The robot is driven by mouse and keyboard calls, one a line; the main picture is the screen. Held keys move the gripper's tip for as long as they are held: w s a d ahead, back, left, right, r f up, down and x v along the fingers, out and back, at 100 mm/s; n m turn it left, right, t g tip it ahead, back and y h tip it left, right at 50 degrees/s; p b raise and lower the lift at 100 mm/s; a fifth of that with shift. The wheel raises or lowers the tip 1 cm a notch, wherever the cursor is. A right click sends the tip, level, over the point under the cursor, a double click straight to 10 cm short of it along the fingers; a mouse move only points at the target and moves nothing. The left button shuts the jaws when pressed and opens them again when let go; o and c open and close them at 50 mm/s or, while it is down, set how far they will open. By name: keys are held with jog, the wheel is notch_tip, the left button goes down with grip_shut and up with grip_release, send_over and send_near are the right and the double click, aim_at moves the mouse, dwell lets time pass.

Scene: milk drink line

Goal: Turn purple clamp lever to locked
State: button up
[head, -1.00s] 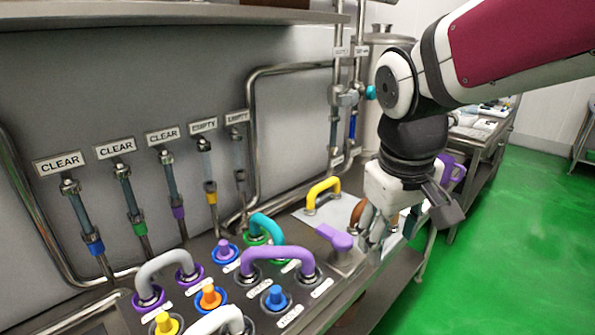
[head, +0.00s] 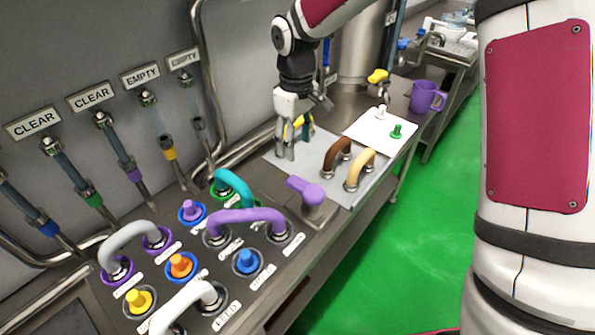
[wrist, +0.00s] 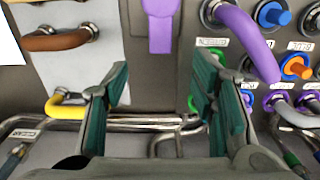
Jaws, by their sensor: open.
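The purple clamp lever (head: 306,190) sits on a square metal block on the bench, right of the purple bent pipe. In the wrist view the lever (wrist: 161,28) shows at the top middle, its flat arm pointing down in the picture. My gripper (head: 286,152) is open and empty, its fingers pointing down beyond the lever, near the yellow handle, apart from the lever. In the wrist view my gripper's two green-padded fingers (wrist: 158,95) stand wide apart, with bare bench between them. The lever's lock markings cannot be read.
A purple bent pipe (head: 245,216), a teal one (head: 236,183) and several coloured plugs fill the panel on the left. Brown (head: 338,154) and cream (head: 359,168) handles stand on a grey mat (head: 285,168). A purple mug (head: 427,97) stands farther back. Pipes line the wall.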

aim_at(296, 181)
notch_tip(296, 181, down, 12)
jog(key=shift+f+p, duration=0.15)
jog(key=shift+p, duration=0.8)
grip_shut()
